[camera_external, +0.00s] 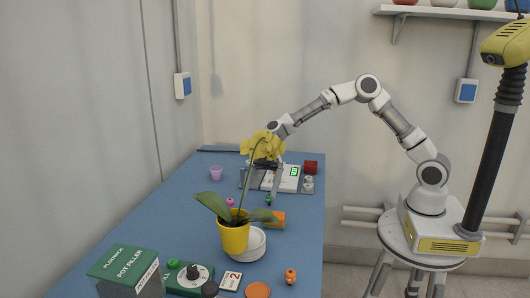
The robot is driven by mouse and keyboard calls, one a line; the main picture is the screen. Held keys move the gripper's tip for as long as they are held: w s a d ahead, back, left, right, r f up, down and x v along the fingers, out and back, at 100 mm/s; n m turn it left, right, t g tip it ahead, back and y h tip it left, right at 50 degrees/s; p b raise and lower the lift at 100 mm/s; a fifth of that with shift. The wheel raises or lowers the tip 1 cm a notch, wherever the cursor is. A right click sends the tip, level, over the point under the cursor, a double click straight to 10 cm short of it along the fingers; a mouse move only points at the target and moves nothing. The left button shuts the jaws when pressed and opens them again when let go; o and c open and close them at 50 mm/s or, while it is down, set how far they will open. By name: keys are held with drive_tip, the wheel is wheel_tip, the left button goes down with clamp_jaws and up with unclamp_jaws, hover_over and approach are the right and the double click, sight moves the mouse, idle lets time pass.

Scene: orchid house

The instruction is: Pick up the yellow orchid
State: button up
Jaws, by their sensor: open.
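The yellow orchid (262,145) has yellow blooms on a tall bent stem and broad green leaves. It grows in a yellow pot (233,236) on the blue table, beside stacked white bowls. My gripper (261,183) points down over the far half of the table, beyond the pot. Its fingers are apart, and I see nothing held between them. The blooms overlap my wrist in this view and hide part of the gripper. I cannot tell whether the blooms touch it.
White bowls (257,246) stand close to the pot's right side. A green pot filler box (126,268) stands at front left. The table's left middle is clear.

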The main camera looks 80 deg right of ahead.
drive_tip(key=w+d+n+y, duration=0.1)
drive_tip(key=w+n+y, duration=0.1)
drive_tip(key=w, duration=0.1)
drive_tip(key=b, duration=0.2)
approach(234, 237)
drive_tip(key=a+f, duration=0.2)
drive_tip(key=w+a+f, duration=0.1)
drive_tip(key=f, duration=0.1)
drive_tip(key=a+f, duration=0.2)
drive_tip(key=f, duration=0.1)
drive_tip(key=shift+w+a, duration=0.4)
clamp_jaws()
drive_tip(key=shift+r, duration=0.15)
